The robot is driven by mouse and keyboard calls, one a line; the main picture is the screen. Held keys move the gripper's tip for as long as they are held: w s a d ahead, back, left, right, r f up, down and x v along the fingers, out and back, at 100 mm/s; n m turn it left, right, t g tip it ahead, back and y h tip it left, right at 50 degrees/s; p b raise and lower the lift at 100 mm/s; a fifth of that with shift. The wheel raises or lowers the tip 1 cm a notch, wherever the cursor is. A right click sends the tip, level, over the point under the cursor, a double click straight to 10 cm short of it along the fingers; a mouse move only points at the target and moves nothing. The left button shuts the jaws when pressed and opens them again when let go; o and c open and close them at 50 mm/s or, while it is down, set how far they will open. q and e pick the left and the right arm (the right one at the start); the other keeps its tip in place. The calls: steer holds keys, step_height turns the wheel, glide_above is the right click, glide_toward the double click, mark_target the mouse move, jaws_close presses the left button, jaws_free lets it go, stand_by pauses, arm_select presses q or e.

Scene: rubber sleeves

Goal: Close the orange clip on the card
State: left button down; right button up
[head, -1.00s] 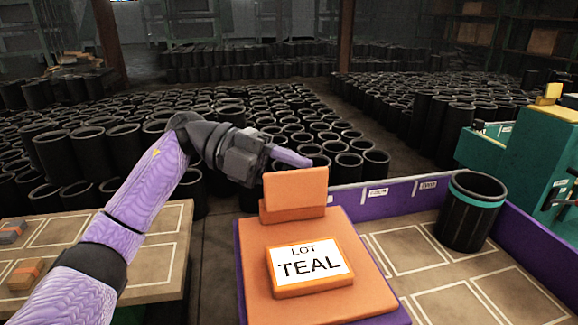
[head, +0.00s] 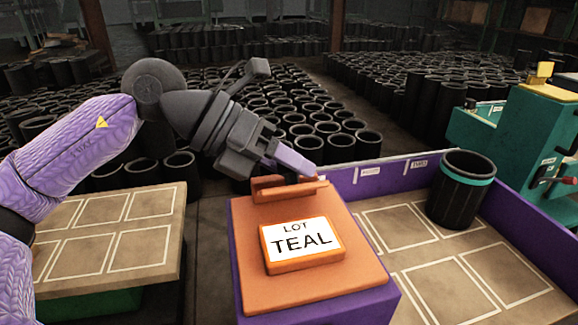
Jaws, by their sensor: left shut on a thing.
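The orange clip (head: 290,190) is at the back edge of an orange board, behind the card. Its flap is folded low and shows nearly edge-on. The card (head: 301,239) reads "LOT TEAL" and lies in an orange frame on the board; a gap of bare board shows between card and clip. My left gripper (head: 297,163) reaches in from the left, its lilac fingers at the back right part of the clip. It is shut on the clip; the exact contact is hard to see. My right gripper is not in view.
The orange board (head: 360,277) sits on a purple block. At right, a tan tray (head: 430,247) with purple walls holds a black sleeve with a teal band (head: 461,190). A green machine (head: 535,130) stands beyond. At left is a tan table (head: 110,240) with white outlines.

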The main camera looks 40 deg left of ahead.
mark_target(294, 185)
arm_select(q)
steer(key=f+m+t+y+b, duration=0.1)
steer(key=b, duration=0.1)
steer(key=s+d+m+t+y+b, duration=0.1)
steer(key=y+b, duration=0.1)
steer(key=b, duration=0.1)
steer(key=shift+d+f+m, duration=0.1)
steer(key=shift+f+m, duration=0.2)
steer(key=shift+f, duration=0.1)
steer(key=shift+s+d+f+m+t+y+b, duration=0.2)
steer(key=shift+m+t+y+b, duration=0.35)
steer(key=shift+b, duration=0.9)
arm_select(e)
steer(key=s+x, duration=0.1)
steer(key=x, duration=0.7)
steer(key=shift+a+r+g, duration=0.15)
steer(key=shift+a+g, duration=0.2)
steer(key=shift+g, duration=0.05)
arm_select(q)
steer(key=shift+t, duration=0.25)
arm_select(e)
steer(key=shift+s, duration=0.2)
arm_select(q)
steer(key=shift+c, duration=1.7)
jaws_free()
steer(key=shift+r, duration=0.1)
steer(key=v, duration=1)
